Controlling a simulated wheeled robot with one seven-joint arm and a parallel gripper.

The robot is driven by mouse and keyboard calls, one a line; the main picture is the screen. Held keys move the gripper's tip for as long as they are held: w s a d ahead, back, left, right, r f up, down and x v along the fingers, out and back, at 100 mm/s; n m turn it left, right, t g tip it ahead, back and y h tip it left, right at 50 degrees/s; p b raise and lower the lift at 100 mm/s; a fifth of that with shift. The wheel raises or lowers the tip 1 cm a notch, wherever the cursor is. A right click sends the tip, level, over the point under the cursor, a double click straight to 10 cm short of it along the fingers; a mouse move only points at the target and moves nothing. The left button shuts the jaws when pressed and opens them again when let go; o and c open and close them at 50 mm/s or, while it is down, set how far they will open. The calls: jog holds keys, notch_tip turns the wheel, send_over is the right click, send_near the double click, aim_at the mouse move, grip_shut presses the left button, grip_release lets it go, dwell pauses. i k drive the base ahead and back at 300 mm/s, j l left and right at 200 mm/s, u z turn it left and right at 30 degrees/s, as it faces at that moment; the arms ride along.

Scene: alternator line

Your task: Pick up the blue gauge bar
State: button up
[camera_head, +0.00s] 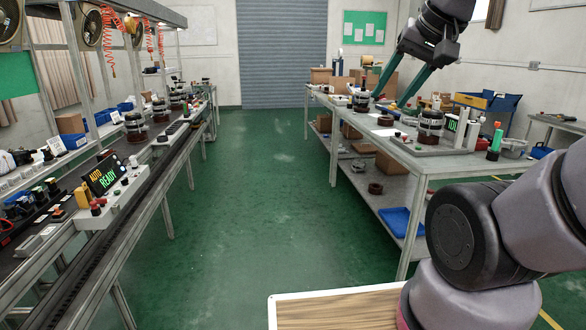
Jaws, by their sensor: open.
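I cannot pick out a blue gauge bar for certain; small items on the benches are too far or too crowded to tell. My gripper (382,101) is at the upper right, with its two long teal fingers spread apart and nothing between them. It appears in front of the right workbench (436,165) and hides part of what stands there. I cannot tell how high it is above that bench top.
The right bench holds a fixture with a dark cylindrical part (430,127), a green bottle (495,140) and blue bins (490,103). A blue tray (402,222) lies on its shelf. The left line has a display box (104,178). The green aisle floor (275,200) is clear.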

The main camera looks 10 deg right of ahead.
aim_at(391, 109)
jog(key=i+j, duration=0.1)
jog(key=i, duration=1.95)
jog(key=i+j+z, duration=0.15)
jog(key=i+z, duration=0.35)
jog(key=i, duration=0.15)
jog(key=i+j+z, duration=0.45)
jog(key=i, duration=0.2)
jog(key=i+j+z, duration=0.65)
jog(key=z, duration=1)
jog(key=i+j+z, duration=0.1)
jog(key=j+z, duration=0.35)
jog(key=j, duration=0.25)
jog(key=j+z, duration=0.4)
jog(key=j, duration=0.3)
jog(key=k+j+z, duration=0.1)
jog(key=j+z, duration=0.35)
jog(key=j, duration=0.25)
jog(key=k+j, duration=0.1)
jog(key=j, duration=0.35)
jog(key=k+j, duration=0.1)
jog(key=j, duration=0.3)
jog(key=k+j, duration=0.1)
jog(key=j, duration=0.35)
jog(key=k+j+z, duration=0.1)
jog(key=j, duration=0.3)
jog(key=k+j, duration=0.1)
jog(key=j, duration=0.35)
